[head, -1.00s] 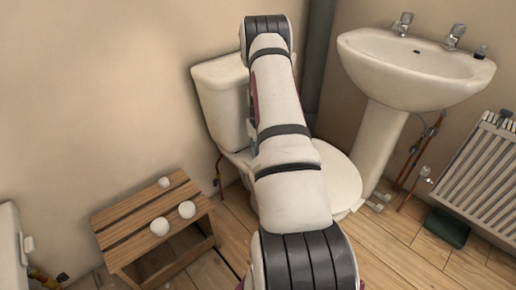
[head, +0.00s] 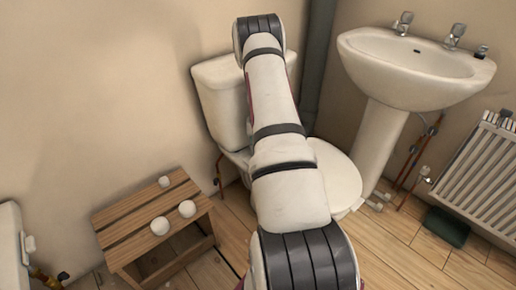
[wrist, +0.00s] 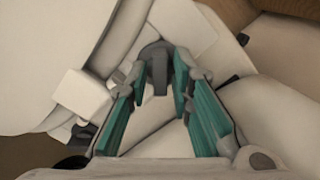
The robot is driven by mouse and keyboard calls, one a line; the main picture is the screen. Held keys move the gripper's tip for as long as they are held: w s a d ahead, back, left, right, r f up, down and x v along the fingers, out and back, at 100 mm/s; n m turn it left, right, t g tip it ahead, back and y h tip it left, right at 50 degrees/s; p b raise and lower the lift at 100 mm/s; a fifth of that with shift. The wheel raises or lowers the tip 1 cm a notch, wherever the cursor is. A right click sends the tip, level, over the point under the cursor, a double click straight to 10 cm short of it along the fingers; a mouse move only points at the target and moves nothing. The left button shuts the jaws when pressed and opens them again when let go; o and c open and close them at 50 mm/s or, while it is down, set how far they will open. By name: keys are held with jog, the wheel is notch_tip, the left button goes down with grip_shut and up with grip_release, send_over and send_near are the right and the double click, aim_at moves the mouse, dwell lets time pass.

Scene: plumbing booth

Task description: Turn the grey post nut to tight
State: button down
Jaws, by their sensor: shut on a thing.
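The grey post nut (wrist: 153,58) is a dark grey piece with a rounded top at the upper middle of the wrist view. My gripper (wrist: 159,72) has its teal-padded fingers on either side of the nut and is shut on it. The lower part of the nut lies between the fingertips and is partly covered by them. White surfaces surround the nut. In the head view my arm hides both the gripper and the nut, in front of the white toilet (head: 340,180).
A wooden stool (head: 130,232) with white round items stands at the left. A washbasin (head: 415,75) on a pedestal and a radiator (head: 485,170) are at the right. A dark vertical pipe (head: 317,70) runs behind the toilet. Some wooden floor between is bare.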

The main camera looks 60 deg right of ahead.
jog(key=c, duration=1.4)
grip_release()
jog(key=shift+o, duration=0.2)
notch_tip(320, 180, up, 12)
